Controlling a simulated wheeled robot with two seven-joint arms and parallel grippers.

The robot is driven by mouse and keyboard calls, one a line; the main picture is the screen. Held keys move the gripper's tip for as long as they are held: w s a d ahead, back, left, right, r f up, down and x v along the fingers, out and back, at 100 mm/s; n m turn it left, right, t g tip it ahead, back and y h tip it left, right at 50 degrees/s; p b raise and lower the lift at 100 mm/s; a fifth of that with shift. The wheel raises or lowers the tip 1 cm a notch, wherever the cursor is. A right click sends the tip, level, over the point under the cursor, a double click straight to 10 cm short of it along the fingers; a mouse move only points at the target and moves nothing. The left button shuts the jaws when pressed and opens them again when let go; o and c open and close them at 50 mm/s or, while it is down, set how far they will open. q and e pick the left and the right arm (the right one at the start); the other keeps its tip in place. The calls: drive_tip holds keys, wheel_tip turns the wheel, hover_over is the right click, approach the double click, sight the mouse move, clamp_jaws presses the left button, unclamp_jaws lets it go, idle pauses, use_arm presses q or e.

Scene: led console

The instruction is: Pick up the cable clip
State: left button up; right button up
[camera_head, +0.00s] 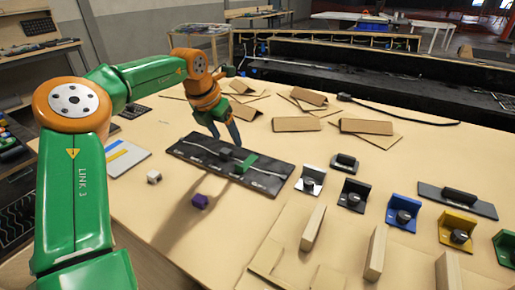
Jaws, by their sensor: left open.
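A black board (190,154) lies on the table with a pale cable along it. A green clip-like block (247,161) and a dark block (225,154) sit on the board at the cable. A small purple block (200,201) and a small white block (154,176) lie on the table in front of the board. I cannot tell which of these is the cable clip. My left gripper (225,136) points down above the far side of the board, open and empty, its fingers apart. My right gripper is out of view.
Silver (311,180), black (354,195), blue (403,213) and yellow (457,230) knob brackets stand to the right. Wooden blocks (313,228) stand at the front. Brown cardboard pieces (366,127) lie behind. A white card (115,157) lies left. The front-left table is clear.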

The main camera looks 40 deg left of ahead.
sight(225, 151)
use_arm(q)
drive_tip(key=a+f+p, duration=0.2)
drive_tip(key=f, duration=0.1)
drive_tip(key=shift+s+a+f, duration=0.1)
drive_tip(key=shift+s+a, duration=0.25)
drive_tip(key=shift+s, duration=0.05)
drive_tip(key=shift+w+d+f, duration=0.1)
drive_tip(key=shift+w+f, duration=0.3)
drive_tip(key=shift+f, duration=0.15)
drive_tip(key=shift+w+d+f, duration=0.1)
drive_tip(key=shift+w+f, duration=0.25)
drive_tip(key=shift+f, duration=0.2)
drive_tip(key=shift+w+d+f, duration=0.15)
drive_tip(key=shift+w+d, duration=0.05)
drive_tip(key=shift+w, duration=0.05)
drive_tip(key=shift+s+a, duration=0.15)
drive_tip(key=shift+s, duration=0.05)
drive_tip(key=c, duration=0.5)
clamp_jaws()
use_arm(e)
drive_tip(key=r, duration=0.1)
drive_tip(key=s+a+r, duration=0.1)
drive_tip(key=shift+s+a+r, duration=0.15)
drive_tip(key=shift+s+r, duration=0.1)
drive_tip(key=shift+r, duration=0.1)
